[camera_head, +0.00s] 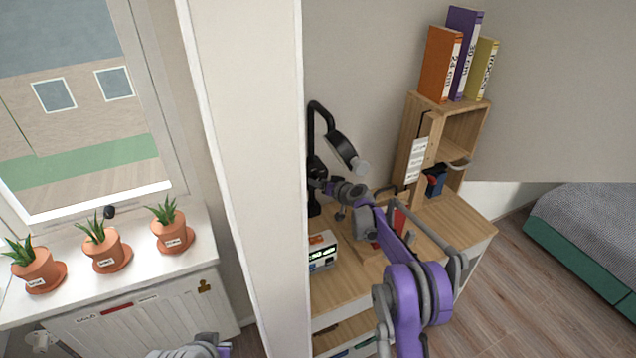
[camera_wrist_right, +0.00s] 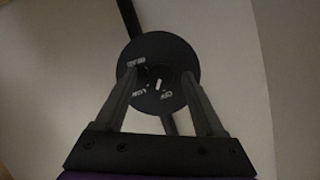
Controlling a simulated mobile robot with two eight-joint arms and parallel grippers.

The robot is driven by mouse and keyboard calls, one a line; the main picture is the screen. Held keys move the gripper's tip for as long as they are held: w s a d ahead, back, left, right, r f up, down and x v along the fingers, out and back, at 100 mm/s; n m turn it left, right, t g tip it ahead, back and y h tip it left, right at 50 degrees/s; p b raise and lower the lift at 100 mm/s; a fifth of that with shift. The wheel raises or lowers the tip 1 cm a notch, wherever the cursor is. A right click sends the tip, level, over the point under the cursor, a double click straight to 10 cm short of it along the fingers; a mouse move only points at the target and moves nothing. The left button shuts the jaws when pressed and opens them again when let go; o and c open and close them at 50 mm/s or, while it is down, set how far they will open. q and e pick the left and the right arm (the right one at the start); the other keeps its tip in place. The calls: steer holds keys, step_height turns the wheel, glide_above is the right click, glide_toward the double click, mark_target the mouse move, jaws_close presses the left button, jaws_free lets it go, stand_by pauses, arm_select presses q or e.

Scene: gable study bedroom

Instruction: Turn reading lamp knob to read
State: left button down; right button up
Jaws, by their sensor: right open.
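The reading lamp (camera_head: 341,146) is black with a curved arm and stands at the back of the desk. In the right wrist view its round black dial plate (camera_wrist_right: 176,48) faces me, with small white labels that are hard to read. The knob (camera_wrist_right: 158,85) sits near the plate's middle and has a white mark standing nearly upright. My right gripper (camera_wrist_right: 158,82) is open, its fingers in front of the plate on either side of the knob. I cannot tell whether they touch it. In the head view the right gripper (camera_head: 320,180) is beside the lamp post.
A white wall edge (camera_head: 255,150) stands left of the desk. Potted plants (camera_head: 105,249) line the cabinet at left. A bed (camera_head: 590,235) is at right.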

arm_select(q)
steer(key=shift+s+f+b, duration=0.6)
steer(key=shift+s+f, duration=0.05)
steer(key=shift+f, duration=0.35)
arm_select(e)
steer(key=v, duration=1)
steer(key=shift+s, duration=0.25)
arm_select(q)
steer(key=shift+f, duration=0.1)
